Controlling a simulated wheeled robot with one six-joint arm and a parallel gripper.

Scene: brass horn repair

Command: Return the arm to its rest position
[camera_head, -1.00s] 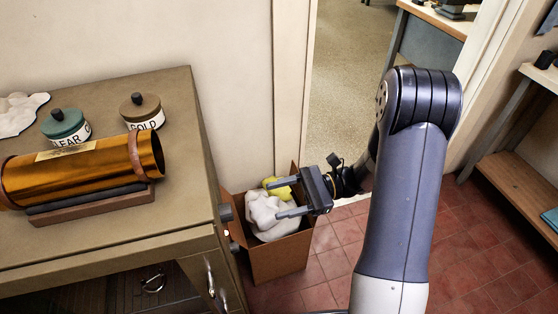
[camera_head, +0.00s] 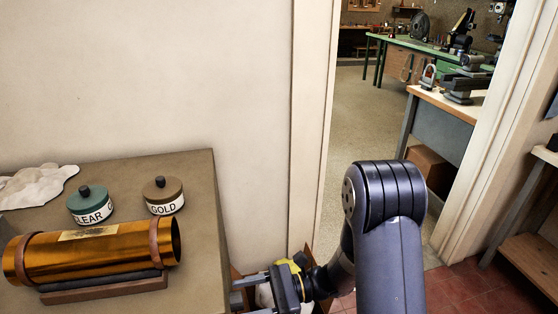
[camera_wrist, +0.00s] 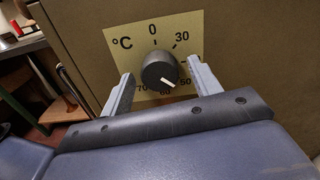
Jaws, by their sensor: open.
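My gripper (camera_head: 256,289) is open and empty at the right side of the brown cabinet, in front of a cardboard box (camera_head: 237,297). In the wrist view my two fingers (camera_wrist: 160,90) stand apart on either side of a black knob (camera_wrist: 160,68) with a white pointer. The knob sits on a yellow temperature dial plate (camera_wrist: 122,41) marked in °C, and its pointer is near 60 to 50. Whether the fingers touch the knob cannot be told. My arm bends up and over beside the doorway.
The cabinet top (camera_head: 205,215) holds a brass cylinder (camera_head: 100,250) on a cradle, jars labelled CLEAR (camera_head: 90,205) and GOLD (camera_head: 163,196), and a white cloth (camera_head: 35,185). A doorway (camera_head: 380,110) opens to a room with a green bench (camera_head: 425,55). A wooden shelf (camera_head: 530,262) stands at right.

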